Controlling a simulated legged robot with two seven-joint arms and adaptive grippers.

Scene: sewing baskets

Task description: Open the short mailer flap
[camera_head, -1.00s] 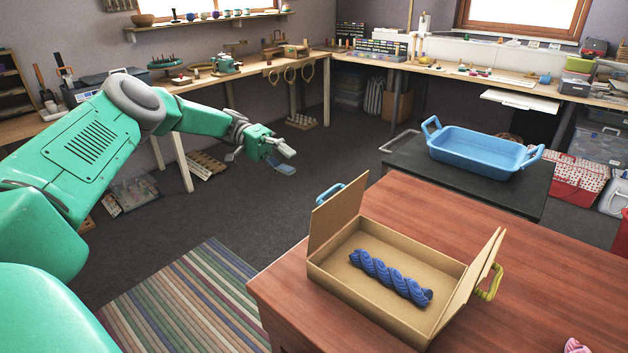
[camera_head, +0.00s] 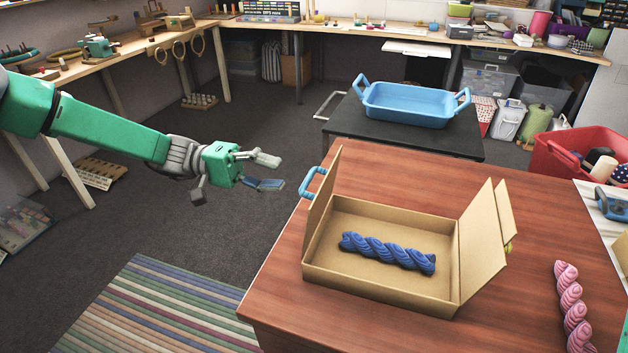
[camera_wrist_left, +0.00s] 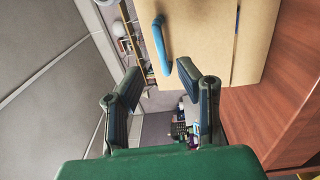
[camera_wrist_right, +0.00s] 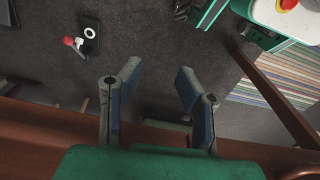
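An open cardboard mailer (camera_head: 375,285) sits on the red-brown table with a blue yarn skein (camera_head: 388,252) lying inside. Its left flap (camera_head: 323,215) stands up and carries a blue handle (camera_head: 312,182) on its outer side. Its right flap (camera_head: 482,245) also stands up, leaning outward, with a yellow-green handle mostly hidden behind it. My left gripper (camera_head: 268,173) is open and empty, left of the blue handle and apart from it. In the left wrist view the blue handle (camera_wrist_left: 162,45) shows ahead of the open fingers. My right gripper (camera_wrist_right: 158,85) is open and empty, with floor beyond it.
A pink yarn skein (camera_head: 572,310) lies on the table (camera_head: 420,180) at right. A blue tray (camera_head: 415,105) stands on a dark stand behind the table. A red bin (camera_head: 570,155) is at the far right. Open floor lies left of the table.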

